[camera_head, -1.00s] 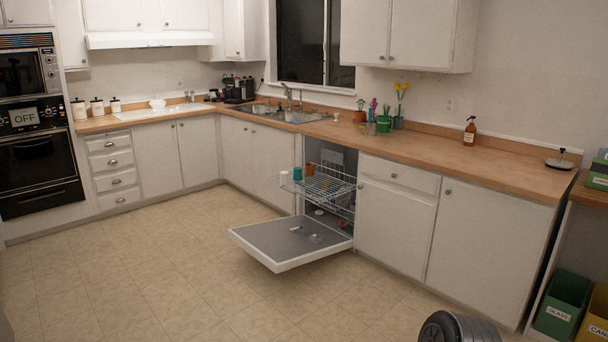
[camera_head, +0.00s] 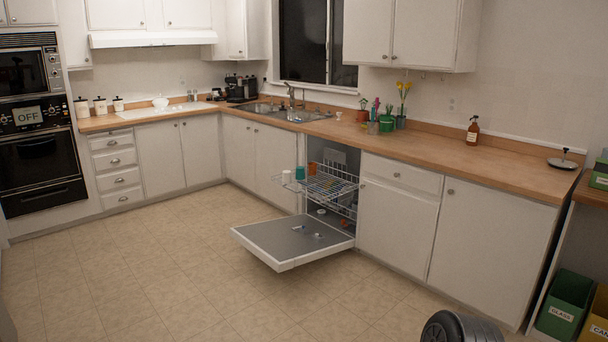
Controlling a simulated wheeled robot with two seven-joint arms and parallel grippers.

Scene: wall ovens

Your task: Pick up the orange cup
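A small orange object (camera_head: 312,168), which looks like the orange cup, is on the pulled-out upper rack (camera_head: 330,187) of the open dishwasher. A teal cup (camera_head: 300,173) stands just left of it and partly hides it. A white cup (camera_head: 286,177) stands at the rack's left end. The objects are small, so their details are hard to tell. Neither of my grippers is in view. A dark rounded part of my own arm shows at the bottom right.
The dishwasher door (camera_head: 293,242) lies folded down over the floor, with small items on it. The tiled floor (camera_head: 150,270) in front is clear. Plants and a soap bottle (camera_head: 473,131) stand on the counter (camera_head: 440,143). Green (camera_head: 563,302) and yellow bins stand at the right.

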